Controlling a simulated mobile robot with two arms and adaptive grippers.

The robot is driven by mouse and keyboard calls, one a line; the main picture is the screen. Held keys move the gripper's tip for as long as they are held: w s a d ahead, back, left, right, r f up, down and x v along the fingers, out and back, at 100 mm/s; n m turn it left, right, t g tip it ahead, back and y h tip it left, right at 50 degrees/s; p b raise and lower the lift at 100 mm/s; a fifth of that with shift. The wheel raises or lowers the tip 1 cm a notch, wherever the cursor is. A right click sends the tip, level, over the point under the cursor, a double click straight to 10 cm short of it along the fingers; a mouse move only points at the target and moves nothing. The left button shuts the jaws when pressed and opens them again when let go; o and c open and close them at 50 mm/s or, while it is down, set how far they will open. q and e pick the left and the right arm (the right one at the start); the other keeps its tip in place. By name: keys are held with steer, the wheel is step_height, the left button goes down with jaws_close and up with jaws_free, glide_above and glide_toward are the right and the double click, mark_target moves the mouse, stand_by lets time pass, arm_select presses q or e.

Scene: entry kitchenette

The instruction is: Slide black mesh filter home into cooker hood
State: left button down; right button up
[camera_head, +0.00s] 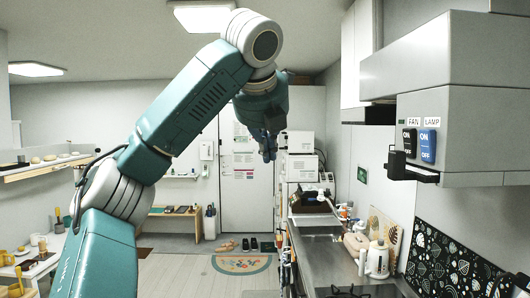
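The grey cooker hood (474,110) is at the upper right, with FAN and LAMP switches on its side. A black piece, seemingly the mesh filter (412,170), sticks out of the hood's lower left edge. Its outer end stands proud of the hood, and the rest is hidden. My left arm rises from the lower left and bends over at the top. My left gripper (268,148) hangs down in mid-picture, well left of the filter and apart from it. Its fingers are small and dark, and their opening is unclear. My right gripper is not in view.
A steel counter (335,262) runs below the hood, with a white kettle (377,260) and small items. A black patterned panel (445,262) covers the wall there. A white door (238,180) is at the back. Open air lies between my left gripper and the hood.

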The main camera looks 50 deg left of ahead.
arm_select(q)
steer(key=shift+w+d, duration=1.05)
steer(key=shift+w, duration=0.15)
steer(key=shift+s+a, duration=0.1)
stand_by(0.4)
steer(key=s+a, duration=0.7)
steer(key=s, duration=0.1)
steer(key=shift+s, duration=0.2)
stand_by(1.9)
steer(key=shift+a, duration=0.1)
steer(key=shift+r+m+t+h, duration=0.3)
steer(key=shift+r+m, duration=0.2)
steer(key=shift+m, duration=0.1)
stand_by(1.5)
steer(key=shift+w+d, duration=0.85)
steer(key=shift+w, duration=0.25)
